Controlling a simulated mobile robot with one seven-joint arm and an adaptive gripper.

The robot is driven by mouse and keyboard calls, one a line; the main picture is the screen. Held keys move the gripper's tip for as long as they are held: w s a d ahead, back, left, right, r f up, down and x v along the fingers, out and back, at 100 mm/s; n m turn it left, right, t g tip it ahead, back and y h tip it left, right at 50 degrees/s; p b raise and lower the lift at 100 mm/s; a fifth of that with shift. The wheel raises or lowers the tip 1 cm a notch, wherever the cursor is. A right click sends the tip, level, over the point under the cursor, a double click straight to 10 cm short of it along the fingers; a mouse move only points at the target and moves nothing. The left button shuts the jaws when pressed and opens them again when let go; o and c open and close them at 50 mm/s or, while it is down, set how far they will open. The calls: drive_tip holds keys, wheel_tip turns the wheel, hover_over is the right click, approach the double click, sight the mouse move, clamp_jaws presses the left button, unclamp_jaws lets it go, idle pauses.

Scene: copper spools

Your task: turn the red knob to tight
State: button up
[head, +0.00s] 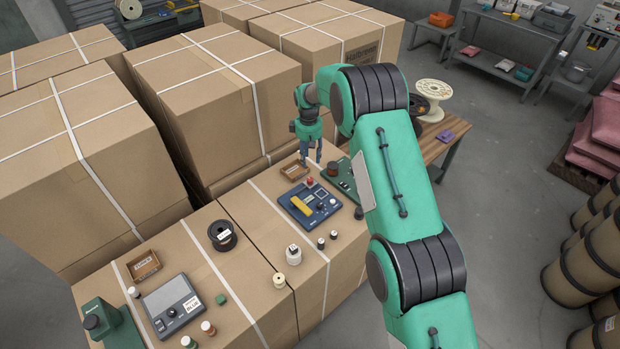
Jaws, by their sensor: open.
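The red knob (309,181) is a small red piece at the back edge of a dark blue device (325,215) on the cardboard-box top. A yellow bar (300,206) lies across the left of the device's face. My gripper (311,158) points down above and behind the knob, with its fingers apart and nothing between them. It appears clear of the knob. The knob is too small to read how far it is turned.
A small open tray (290,172) sits just left of the gripper. A green board (338,178) with a brown spool is to the right. A grey scale (172,306) is at the front left. Tall cartons (212,85) rise behind.

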sight(310, 179)
wheel_tip(310, 179, down, 13)
drive_tip(key=shift+w+d+r, duration=0.1)
idle(0.6)
clamp_jaws()
